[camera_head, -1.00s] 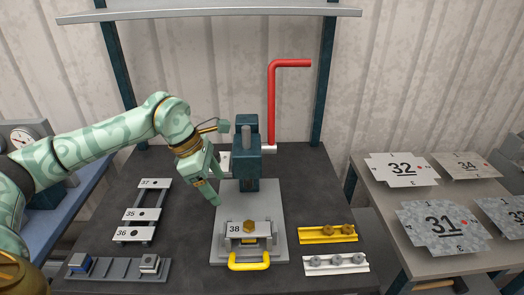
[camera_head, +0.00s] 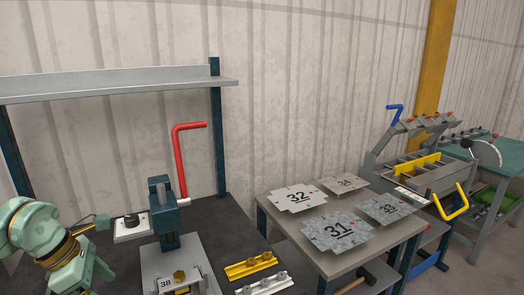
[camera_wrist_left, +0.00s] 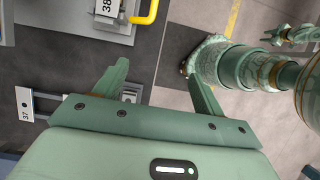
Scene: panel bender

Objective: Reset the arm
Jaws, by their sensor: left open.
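My left arm (camera_head: 38,230) comes in at the lower left of the head view. Its left gripper (camera_head: 104,272) points down beside the dark teal press with the red lever (camera_head: 180,160), a little to the left of its grey base plate (camera_head: 165,252). The left wrist view shows the left gripper (camera_wrist_left: 158,78) with its two fingers wide apart and nothing between them. The dark bench top and the floor lie below it. A pale green arm link of mine shows at the upper right of that view.
A side table (camera_head: 345,262) holds several numbered sheet plates, among them 31 (camera_head: 338,230) and 32 (camera_head: 298,197). A panel bender (camera_head: 415,165) with yellow and blue handles stands farther right. A yellow rail (camera_head: 250,265) lies on the bench. A grey shelf (camera_head: 120,84) hangs above.

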